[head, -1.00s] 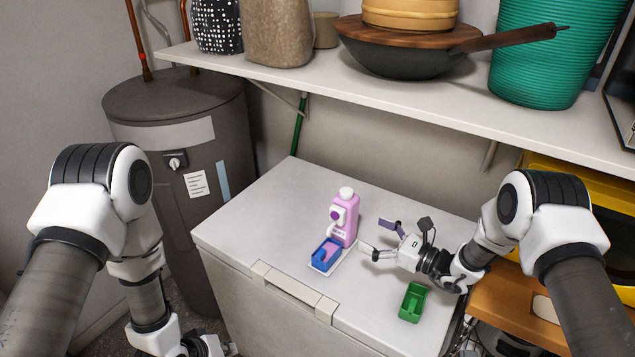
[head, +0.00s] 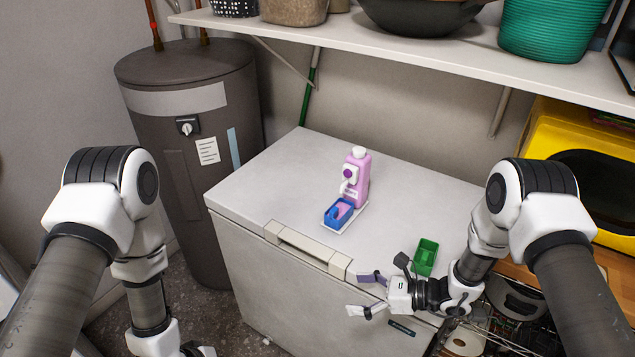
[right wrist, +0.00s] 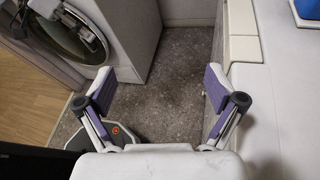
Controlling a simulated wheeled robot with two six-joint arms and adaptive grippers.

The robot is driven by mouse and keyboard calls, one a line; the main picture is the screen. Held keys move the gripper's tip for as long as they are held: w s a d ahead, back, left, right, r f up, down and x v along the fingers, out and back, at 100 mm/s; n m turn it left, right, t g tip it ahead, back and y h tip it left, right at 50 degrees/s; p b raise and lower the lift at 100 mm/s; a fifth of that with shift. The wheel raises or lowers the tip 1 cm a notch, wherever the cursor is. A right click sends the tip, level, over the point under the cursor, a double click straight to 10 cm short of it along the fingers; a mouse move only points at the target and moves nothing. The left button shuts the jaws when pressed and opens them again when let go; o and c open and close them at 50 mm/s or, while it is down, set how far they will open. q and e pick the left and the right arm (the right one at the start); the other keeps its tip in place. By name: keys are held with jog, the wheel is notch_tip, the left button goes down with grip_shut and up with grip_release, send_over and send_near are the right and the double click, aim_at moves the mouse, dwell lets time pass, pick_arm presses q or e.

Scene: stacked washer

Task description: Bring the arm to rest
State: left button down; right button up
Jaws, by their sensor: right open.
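My right gripper (head: 364,293) is open and empty in front of the white chest's front edge in the head view. In the right wrist view its two purple-padded fingers (right wrist: 160,90) stand apart with only floor between them. My left arm comes in from the left and hangs down beside the chest. Its gripper is cut off at the bottom edge, so its jaws cannot be judged.
On the white chest (head: 275,185) stand a pink bottle (head: 362,175), a blue tray (head: 338,213) and a green box (head: 426,256). A dark tank (head: 190,110) stands at left, a shelf (head: 400,55) above. A front-loading machine (right wrist: 100,30) shows in the wrist view.

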jog(key=s+d+f+n+g+h+b, duration=0.15)
jog(key=s+f+g, duration=0.3)
jog(key=s, duration=0.45)
jog(key=s+d+f+n+g+h+b, duration=0.1)
jog(key=s+d+f+n+g+h, duration=0.15)
jog(key=s+f, duration=0.55)
jog(key=s+d+f+n+g+h+b, duration=0.1)
jog(key=s+d+n+g+h, duration=0.1)
jog(key=s+d+n+h, duration=0.5)
jog(key=s+d+n+g+h+b, duration=0.15)
jog(key=s+d+n, duration=0.3)
jog(key=s, duration=0.55)
pick_arm(q)
jog(key=s+a+f+m+g+y, duration=0.1)
jog(key=s+a+f+m+g, duration=0.1)
jog(key=s, duration=0.4)
jog(key=s+a+f+m+g+y, duration=0.1)
jog(key=s+a+f+m+g, duration=0.1)
jog(key=s+f, duration=0.2)
jog(key=s, duration=0.3)
jog(key=shift+a+f+y+p, duration=0.2)
jog(key=shift+a+y+p, duration=0.05)
jog(key=shift+y+p, duration=0.15)
pick_arm(e)
jog(key=w+f+n+t+h, duration=0.1)
jog(key=w+n+t, duration=0.5)
jog(key=w+n, duration=0.1)
jog(key=shift+w+d+t, duration=0.25)
jog(key=shift+d+t, duration=0.1)
jog(key=shift+d, duration=0.1)
